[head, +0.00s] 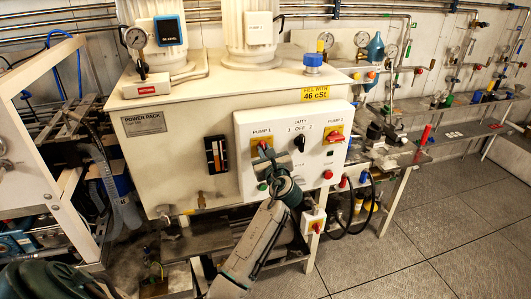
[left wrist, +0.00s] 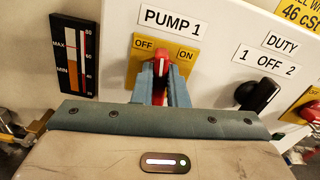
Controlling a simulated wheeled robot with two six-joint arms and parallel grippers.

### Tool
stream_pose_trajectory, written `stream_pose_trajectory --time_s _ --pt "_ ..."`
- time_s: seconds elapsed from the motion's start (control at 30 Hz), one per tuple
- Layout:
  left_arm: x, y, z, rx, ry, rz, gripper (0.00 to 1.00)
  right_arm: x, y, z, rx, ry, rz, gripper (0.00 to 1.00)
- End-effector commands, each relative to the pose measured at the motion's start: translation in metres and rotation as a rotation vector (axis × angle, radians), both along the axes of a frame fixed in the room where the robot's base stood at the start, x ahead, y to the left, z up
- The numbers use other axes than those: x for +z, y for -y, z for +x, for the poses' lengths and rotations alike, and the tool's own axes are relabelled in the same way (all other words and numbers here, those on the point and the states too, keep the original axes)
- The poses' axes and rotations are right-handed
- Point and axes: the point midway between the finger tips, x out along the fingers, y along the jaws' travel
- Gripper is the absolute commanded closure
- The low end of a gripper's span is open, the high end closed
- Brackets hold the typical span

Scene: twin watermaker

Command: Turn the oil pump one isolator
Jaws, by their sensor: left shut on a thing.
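The pump 1 isolator is a red handle (left wrist: 161,66) on a yellow plate (left wrist: 184,72) marked OFF at left and ON at right, under the PUMP 1 label. In the head view its yellow plate (head: 255,143) shows at the upper left of the white control panel (head: 318,162). My left gripper (left wrist: 159,86) is shut on the red handle, with one blue-grey finger on each side. The handle looks roughly upright between the two marks; its lower part is hidden by the fingers. In the head view the left gripper (head: 266,152) reaches up to the panel. My right gripper is not in view.
The black duty switch (left wrist: 257,95) is just right of the gripper. The red pump 2 isolator (head: 335,138) sits farther right. A level gauge (head: 215,155) is on the tank to the left. A small switch box (head: 314,222) hangs below the panel. Open floor (head: 430,215) lies right.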

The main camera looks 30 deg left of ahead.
Motion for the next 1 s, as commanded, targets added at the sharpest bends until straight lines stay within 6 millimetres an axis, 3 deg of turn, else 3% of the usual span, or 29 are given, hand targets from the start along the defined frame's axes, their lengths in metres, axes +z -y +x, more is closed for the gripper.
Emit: stream_pose_trajectory --time_s 1.0 --pt "-0.010 -0.004 -0.005 0.000 0.724 -0.620 1.00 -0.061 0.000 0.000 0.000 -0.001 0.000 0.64"
